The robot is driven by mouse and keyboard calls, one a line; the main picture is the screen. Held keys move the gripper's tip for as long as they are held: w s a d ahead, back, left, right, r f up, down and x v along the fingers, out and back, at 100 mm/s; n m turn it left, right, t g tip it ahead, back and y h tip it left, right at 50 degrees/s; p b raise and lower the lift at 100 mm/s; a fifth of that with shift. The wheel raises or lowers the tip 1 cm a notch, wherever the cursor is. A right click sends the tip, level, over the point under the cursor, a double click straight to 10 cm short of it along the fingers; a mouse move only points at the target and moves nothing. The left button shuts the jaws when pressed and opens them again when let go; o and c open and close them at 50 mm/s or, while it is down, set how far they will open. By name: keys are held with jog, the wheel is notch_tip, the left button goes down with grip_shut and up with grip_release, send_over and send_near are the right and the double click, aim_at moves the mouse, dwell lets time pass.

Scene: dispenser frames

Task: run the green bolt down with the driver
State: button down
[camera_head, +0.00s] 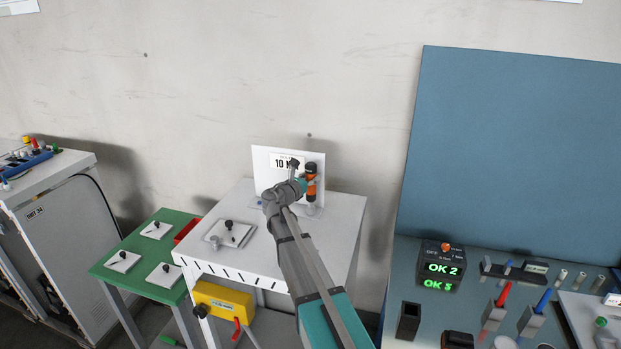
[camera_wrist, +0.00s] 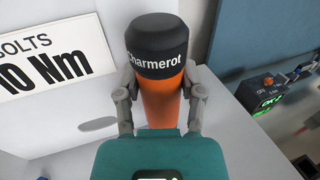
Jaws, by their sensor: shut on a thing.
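My gripper (camera_wrist: 160,106) is shut on the driver (camera_wrist: 160,99), an orange tool with a black cap lettered "Charmerot". In the head view the driver (camera_head: 311,183) stands roughly upright in front of the white sign panel (camera_head: 262,178) on the white table (camera_head: 345,215). The driver's lower end is hidden in the wrist view. No green bolt can be made out in either view. A white plate (camera_head: 240,242) with a dark knob lies on the table left of my arm.
A green table (camera_head: 140,244) with several white plates stands at left. A yellow box (camera_head: 223,303) hangs below the white table's front. At right, a bench holds a black display box (camera_head: 440,268) reading "OK 2" and "OK 3", and red and blue handled tools in stands.

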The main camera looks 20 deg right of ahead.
aim_at(308, 166)
dwell(0.9)
jog(key=shift+r+p, duration=2.4)
jog(key=shift+p, duration=0.1)
